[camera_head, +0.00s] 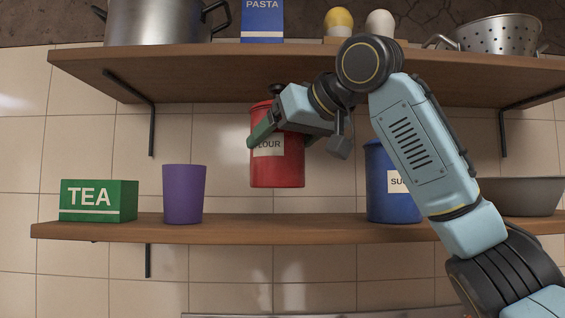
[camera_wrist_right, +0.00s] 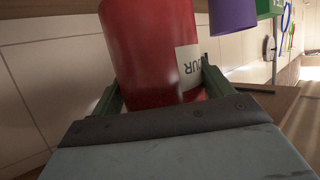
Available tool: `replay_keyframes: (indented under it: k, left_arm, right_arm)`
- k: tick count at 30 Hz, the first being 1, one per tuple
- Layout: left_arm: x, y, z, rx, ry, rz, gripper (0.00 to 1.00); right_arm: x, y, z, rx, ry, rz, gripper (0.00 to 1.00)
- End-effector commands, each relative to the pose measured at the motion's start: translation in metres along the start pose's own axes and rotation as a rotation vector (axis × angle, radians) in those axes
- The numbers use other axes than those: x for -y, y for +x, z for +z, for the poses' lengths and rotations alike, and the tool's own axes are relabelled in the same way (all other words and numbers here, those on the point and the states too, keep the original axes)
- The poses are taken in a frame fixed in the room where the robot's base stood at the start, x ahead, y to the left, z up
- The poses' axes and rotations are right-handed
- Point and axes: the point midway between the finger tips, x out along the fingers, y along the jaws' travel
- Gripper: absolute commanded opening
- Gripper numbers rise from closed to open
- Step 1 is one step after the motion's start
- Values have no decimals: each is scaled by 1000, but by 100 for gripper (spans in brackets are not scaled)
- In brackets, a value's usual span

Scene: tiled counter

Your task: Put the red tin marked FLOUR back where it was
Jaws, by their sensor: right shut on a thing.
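The red tin marked FLOUR (camera_head: 277,170) is held upright in the air above the lower shelf (camera_head: 290,229), below the upper shelf. My right gripper (camera_head: 268,132) is shut on the tin around its upper part, with green fingers on either side. In the right wrist view the red tin (camera_wrist_right: 152,50) fills the space between the fingers (camera_wrist_right: 160,95), and part of its label shows. Part of the tin's top is hidden behind the gripper in the head view. My left gripper is not in view.
On the lower shelf stand a green TEA box (camera_head: 98,201), a purple cup (camera_head: 183,194), a blue tin (camera_head: 379,182) partly behind my arm, and a grey bowl (camera_head: 520,196). The shelf between cup and blue tin is clear. The upper shelf (camera_head: 210,70) is close above.

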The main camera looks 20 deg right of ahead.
Motion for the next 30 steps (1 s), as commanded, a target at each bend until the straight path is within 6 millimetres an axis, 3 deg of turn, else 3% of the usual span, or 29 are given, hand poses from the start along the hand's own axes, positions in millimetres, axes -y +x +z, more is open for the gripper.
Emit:
replay_keyframes:
  k: [14, 29, 30]
  left_arm:
    - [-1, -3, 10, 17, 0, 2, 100]
    - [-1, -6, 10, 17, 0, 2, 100]
    - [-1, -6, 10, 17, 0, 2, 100]
  right_arm:
    - [0, 18, 45, -2, 2, 1, 42]
    - [-2, 24, 54, -4, 2, 0, 42]
    - [-2, 25, 55, 0, 2, 0, 82]
